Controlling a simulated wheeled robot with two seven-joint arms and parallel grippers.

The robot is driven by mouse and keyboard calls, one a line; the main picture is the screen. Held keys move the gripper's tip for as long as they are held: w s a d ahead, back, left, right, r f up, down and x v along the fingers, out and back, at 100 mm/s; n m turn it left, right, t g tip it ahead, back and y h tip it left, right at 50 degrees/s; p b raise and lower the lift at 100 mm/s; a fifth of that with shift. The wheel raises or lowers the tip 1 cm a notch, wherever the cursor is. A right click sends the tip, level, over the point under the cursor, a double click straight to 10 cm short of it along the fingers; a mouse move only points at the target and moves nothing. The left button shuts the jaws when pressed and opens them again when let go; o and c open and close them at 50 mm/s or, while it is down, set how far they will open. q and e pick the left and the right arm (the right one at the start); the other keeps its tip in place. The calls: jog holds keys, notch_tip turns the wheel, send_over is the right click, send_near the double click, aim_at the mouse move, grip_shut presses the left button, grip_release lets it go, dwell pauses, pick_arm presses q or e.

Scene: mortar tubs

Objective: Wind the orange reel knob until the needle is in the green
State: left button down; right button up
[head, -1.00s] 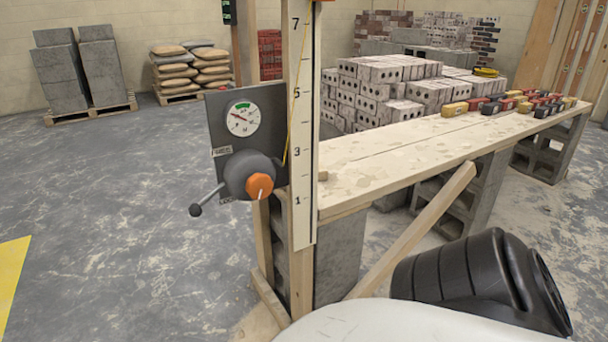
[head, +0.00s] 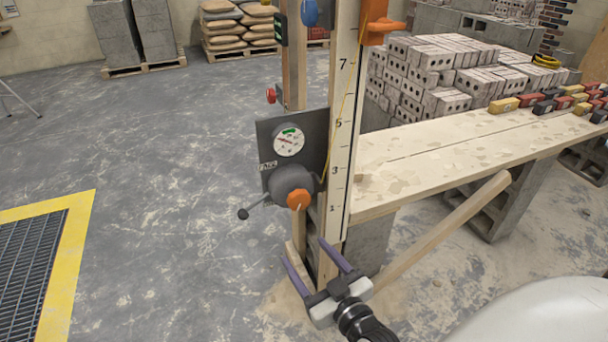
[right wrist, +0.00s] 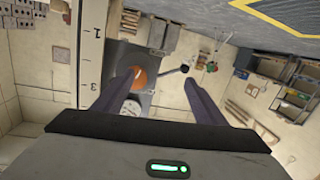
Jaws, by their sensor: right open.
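The orange reel knob (head: 298,199) sits on the front of a dark round reel housing with a crank lever, on a grey panel fixed to the post. Above it is a round white gauge (head: 289,142) with a green band at the top; its needle is too small to read surely. My right gripper (head: 302,250) is open and empty, with purple fingers, below the knob and apart from it. In the right wrist view the knob (right wrist: 139,78) shows beyond the fingers, nearer the left one, with the gauge (right wrist: 131,107) partly hidden. My left gripper is out of view.
A numbered white scale board (head: 343,140) stands right beside the panel. The plank bench (head: 420,160) and a slanted brace (head: 440,235) lie to the right. An orange slider (head: 378,25) is high on the board.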

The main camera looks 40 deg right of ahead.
jog(key=h+p, duration=0.1)
jog(key=h, duration=0.1)
send_near(301, 202)
jog(key=v, duration=0.2)
jog(key=shift+m+t, duration=0.4)
jog(key=shift+m, duration=0.1)
jog(key=b+x, duration=0.1)
jog(key=x, duration=0.2)
jog(key=b+x, duration=0.1)
jog(key=x, duration=0.2)
jog(key=f+b+x, duration=0.1)
jog(key=x, duration=0.2)
jog(key=shift+w+b, duration=0.35)
jog(key=shift+w+d, duration=0.2)
jog(key=shift+w, duration=0.25)
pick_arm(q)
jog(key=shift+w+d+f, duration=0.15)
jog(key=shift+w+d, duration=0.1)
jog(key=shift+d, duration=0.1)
pick_arm(e)
jog(key=c, duration=1)
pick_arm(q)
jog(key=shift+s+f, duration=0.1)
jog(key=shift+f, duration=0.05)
pick_arm(e)
jog(key=shift+c, duration=0.2)
